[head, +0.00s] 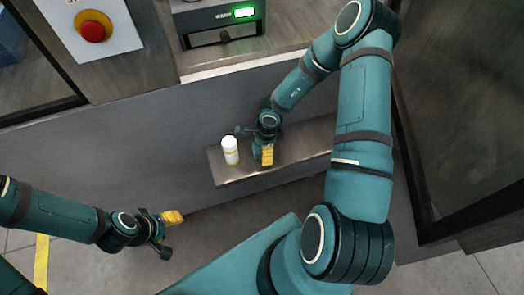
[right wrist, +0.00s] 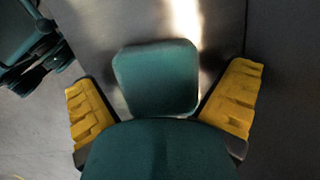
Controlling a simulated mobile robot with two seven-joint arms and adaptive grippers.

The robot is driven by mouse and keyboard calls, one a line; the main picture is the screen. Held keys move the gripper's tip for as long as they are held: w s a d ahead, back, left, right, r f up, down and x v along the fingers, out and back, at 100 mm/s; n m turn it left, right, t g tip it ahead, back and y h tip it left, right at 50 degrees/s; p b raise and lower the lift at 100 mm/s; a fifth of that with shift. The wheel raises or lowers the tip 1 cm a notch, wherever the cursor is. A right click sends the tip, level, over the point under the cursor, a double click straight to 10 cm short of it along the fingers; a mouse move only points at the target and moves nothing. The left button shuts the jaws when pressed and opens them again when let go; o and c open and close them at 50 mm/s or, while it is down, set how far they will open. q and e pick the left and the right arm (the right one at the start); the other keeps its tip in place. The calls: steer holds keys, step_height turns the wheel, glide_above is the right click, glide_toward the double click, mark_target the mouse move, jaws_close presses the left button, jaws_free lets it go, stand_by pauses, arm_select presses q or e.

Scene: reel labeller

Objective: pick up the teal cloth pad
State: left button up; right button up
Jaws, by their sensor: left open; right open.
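The teal cloth pad (right wrist: 155,75) lies on a grey metal surface in the right wrist view, a rounded square between my two yellow fingers. My right gripper (head: 266,155) is open over the small metal shelf (head: 233,176) in the head view, where it mostly hides the pad. In the right wrist view one finger stands on each side of the pad, with a narrow gap; I cannot tell the height above it. My left gripper (head: 172,217) is open and empty at the lower left, away from the shelf.
A white bottle (head: 230,151) stands on the shelf just left of my right gripper. Behind are a labeller (head: 218,20) with a green display and a white panel with a red button (head: 93,30). Dark-framed panels flank both sides. Floor in front of the shelf is clear.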

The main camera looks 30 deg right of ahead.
steer(key=shift+r, duration=0.1)
steer(key=c, duration=1.1)
steer(key=shift+r, duration=0.1)
step_height(320, 180, up, 9)
steer(key=p, duration=0.5)
steer(key=shift+r, duration=0.4)
